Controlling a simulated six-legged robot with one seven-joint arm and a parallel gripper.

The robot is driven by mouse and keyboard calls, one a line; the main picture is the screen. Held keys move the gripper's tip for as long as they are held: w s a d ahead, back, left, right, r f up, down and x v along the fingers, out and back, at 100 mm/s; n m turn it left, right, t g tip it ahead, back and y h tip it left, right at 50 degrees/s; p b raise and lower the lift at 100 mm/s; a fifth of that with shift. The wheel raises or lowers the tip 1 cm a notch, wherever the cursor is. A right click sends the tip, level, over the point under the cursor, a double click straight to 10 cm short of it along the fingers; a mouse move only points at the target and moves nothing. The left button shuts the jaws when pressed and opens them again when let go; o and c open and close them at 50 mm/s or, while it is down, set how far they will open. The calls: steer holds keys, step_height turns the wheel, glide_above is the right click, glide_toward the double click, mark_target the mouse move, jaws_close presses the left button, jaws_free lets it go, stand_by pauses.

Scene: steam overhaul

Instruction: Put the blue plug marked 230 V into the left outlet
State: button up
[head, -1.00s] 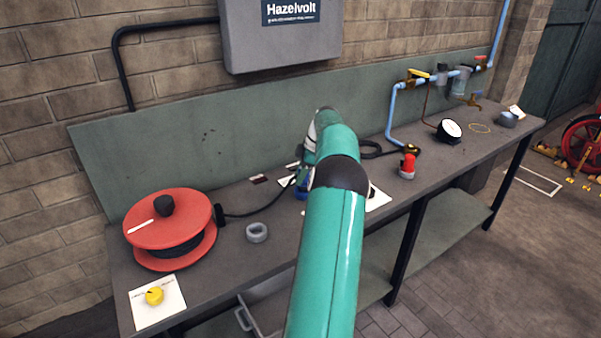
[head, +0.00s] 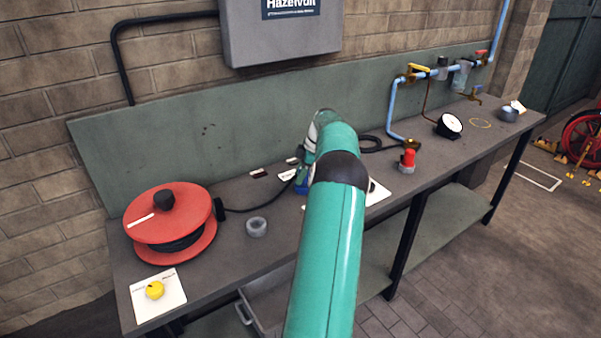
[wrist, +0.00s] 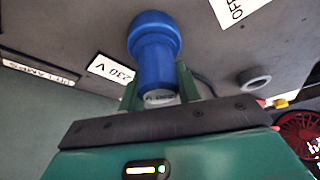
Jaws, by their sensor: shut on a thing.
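The blue plug (wrist: 154,50) is round, with a wider collar, and sits between the two green fingers of my gripper (wrist: 158,88) in the wrist view. My gripper is shut on it. A white 230 V label (wrist: 110,69) lies on the bench beside the plug. In the head view only a bit of blue (head: 301,190) shows beside my arm, low over the bench; my arm hides most of that spot. I cannot make out the left outlet in either view. Whether the plug touches the bench cannot be told.
A red cable reel (head: 168,222) stands at the bench's left, with a black cable running toward my gripper. A grey ring (head: 256,227), a yellow knob (head: 155,290) on a white card and a red-topped piece (head: 407,160) are nearby. The bench front (head: 225,270) is clear.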

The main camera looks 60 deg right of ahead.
steer(key=shift+f, duration=0.1)
steer(key=o, duration=1.1)
steer(key=shift+o, duration=0.2)
steer(key=v, duration=1.3)
steer(key=shift+r, duration=0.35)
steer(key=shift+s+d, duration=0.1)
